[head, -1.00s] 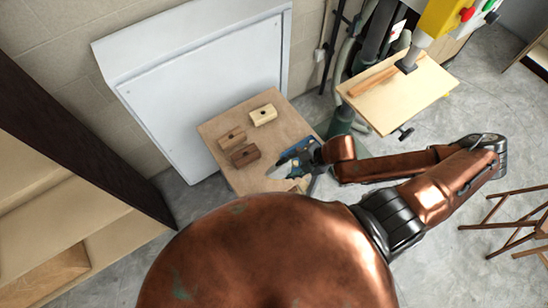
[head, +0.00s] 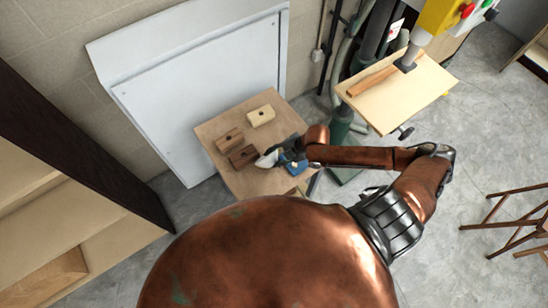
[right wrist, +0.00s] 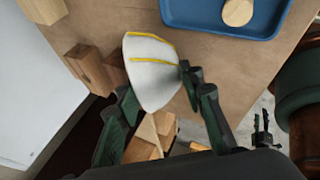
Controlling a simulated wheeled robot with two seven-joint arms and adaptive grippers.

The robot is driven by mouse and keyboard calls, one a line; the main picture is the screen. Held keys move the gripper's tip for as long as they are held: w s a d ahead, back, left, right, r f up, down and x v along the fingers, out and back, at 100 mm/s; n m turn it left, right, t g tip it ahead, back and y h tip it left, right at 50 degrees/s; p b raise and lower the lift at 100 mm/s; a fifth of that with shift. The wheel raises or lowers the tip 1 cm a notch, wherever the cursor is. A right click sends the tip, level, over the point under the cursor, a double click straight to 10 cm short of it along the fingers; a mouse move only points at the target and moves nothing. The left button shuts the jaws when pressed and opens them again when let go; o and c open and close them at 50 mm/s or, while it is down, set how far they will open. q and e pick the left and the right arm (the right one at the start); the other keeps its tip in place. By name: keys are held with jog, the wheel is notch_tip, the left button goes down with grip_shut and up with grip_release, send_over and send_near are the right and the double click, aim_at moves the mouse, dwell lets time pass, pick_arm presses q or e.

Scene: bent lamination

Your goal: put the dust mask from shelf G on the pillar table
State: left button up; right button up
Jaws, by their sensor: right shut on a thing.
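The dust mask is a white cup with yellow straps (right wrist: 152,75); in the head view it shows as a small white shape (head: 264,160). My right gripper (right wrist: 157,82) is shut on it, one finger on each side. In the head view, the right gripper (head: 278,153) holds the mask above the wooden table top (head: 215,128), beside the dark brown block. I cannot tell whether the mask touches the table.
A pale block (head: 261,115) and two brown blocks (head: 229,138) (head: 243,156) stand on the table. A blue tray (right wrist: 225,22) with a round wooden piece (right wrist: 238,11) lies beside the mask. A drill press table (head: 425,92) stands at the right. A white panel (head: 205,95) stands behind.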

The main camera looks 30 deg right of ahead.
jog(key=shift+f, duration=0.35)
jog(key=o, duration=0.9)
jog(key=shift+o, duration=0.2)
